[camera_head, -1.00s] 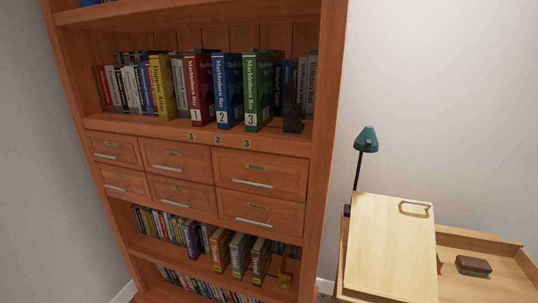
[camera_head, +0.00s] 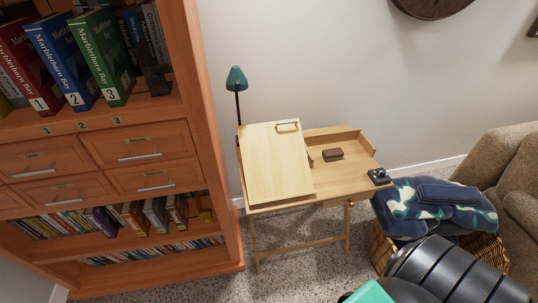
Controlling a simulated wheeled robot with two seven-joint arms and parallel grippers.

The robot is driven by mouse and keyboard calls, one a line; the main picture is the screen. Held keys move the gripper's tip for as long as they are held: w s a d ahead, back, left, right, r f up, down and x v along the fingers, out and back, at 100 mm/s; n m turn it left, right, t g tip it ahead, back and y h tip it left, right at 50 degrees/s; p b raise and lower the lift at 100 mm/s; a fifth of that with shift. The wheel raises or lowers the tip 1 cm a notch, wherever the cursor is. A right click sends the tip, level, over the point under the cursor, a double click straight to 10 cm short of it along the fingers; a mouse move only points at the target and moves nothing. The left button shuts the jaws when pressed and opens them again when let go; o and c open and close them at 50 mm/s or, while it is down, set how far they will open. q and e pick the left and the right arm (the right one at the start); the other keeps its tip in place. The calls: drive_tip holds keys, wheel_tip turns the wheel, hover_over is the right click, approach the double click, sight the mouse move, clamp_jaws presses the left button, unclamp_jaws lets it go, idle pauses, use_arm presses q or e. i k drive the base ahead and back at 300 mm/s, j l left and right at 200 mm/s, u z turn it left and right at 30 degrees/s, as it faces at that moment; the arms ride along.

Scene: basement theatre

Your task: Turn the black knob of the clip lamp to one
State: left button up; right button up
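The clip lamp (camera_head: 236,79) has a teal shade on a thin dark stem. It stands at the back left corner of a light wooden desk (camera_head: 350,182), beside the tilted desk board (camera_head: 275,165). Its black knob is too small to make out, and the lower end of the lamp is partly hidden by the board. Neither of my grippers shows; a black ribbed part at the bottom right looks like my own arm.
A tall wooden bookshelf (camera_head: 212,150) stands close to the desk's left. A brown object (camera_head: 333,154) and a small black object (camera_head: 379,176) lie on the desk. A wicker basket (camera_head: 383,250) with blue patterned blankets (camera_head: 435,205) and a brown armchair (camera_head: 505,165) stand to the right.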

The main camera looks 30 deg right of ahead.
sight(382, 173)
drive_tip(key=z, duration=1.5)
drive_tip(key=i+l+z, duration=0.1)
drive_tip(key=l, duration=0.1)
